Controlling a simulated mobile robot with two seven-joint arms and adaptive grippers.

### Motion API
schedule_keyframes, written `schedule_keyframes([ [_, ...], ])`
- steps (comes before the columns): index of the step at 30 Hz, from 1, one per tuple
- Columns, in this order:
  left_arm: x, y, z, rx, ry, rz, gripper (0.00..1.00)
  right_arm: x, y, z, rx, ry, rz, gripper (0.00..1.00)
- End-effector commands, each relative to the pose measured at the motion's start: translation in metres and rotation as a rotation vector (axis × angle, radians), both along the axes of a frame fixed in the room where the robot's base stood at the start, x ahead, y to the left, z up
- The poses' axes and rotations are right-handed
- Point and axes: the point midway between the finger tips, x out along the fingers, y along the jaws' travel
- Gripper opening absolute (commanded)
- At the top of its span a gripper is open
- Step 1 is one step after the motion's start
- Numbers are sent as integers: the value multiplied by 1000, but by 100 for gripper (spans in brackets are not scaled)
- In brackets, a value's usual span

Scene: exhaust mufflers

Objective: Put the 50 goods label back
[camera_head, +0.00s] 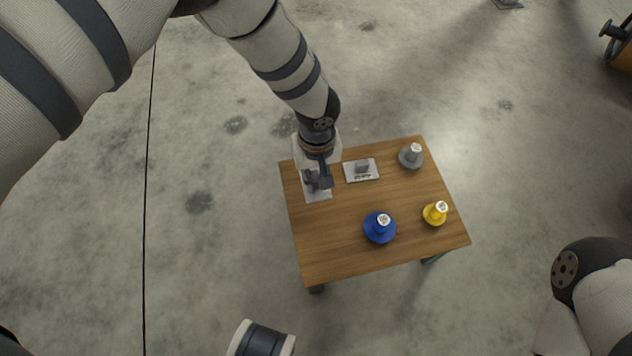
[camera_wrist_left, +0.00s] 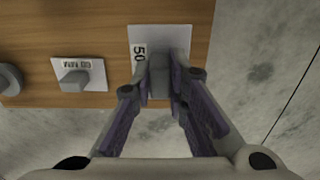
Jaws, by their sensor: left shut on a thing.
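The 50 goods label is a white plate with a grey block handle. In the left wrist view the label (camera_wrist_left: 143,36) shows the printed "50". In the head view the label (camera_head: 318,195) is at the table's back left corner, partly hidden by my gripper. My left gripper (camera_head: 319,181) is shut on the label's grey block, and its fingers (camera_wrist_left: 161,80) show on both sides of it. The label looks flat over the wood; I cannot tell whether it touches. My right gripper is not in view.
A second white label (camera_head: 372,176) reading "60 MM" lies right of it on the wooden table (camera_head: 335,240). A grey cone-shaped piece (camera_head: 411,156), a blue one (camera_head: 380,228) and a yellow one (camera_head: 434,214) stand on the table. The front left of the table is clear.

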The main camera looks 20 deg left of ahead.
Motion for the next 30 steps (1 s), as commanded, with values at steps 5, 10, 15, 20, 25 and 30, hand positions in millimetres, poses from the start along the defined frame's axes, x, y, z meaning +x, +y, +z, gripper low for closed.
schedule_keyframes([
  [5, 17, 9, -27, -1, 2, 2, 2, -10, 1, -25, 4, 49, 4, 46],
  [10, 26, 14, -46, 0, 2, 1, 2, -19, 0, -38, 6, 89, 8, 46],
  [15, 26, 13, -65, -1, -3, 0, 0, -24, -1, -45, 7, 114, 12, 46],
  [20, 26, 13, -60, -1, -6, 0, 0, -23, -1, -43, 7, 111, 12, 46],
  [25, 26, 13, -66, 1, -4, 0, 0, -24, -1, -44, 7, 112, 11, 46],
  [30, 26, 13, -65, 0, -5, 0, 34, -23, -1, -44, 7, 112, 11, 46],
])
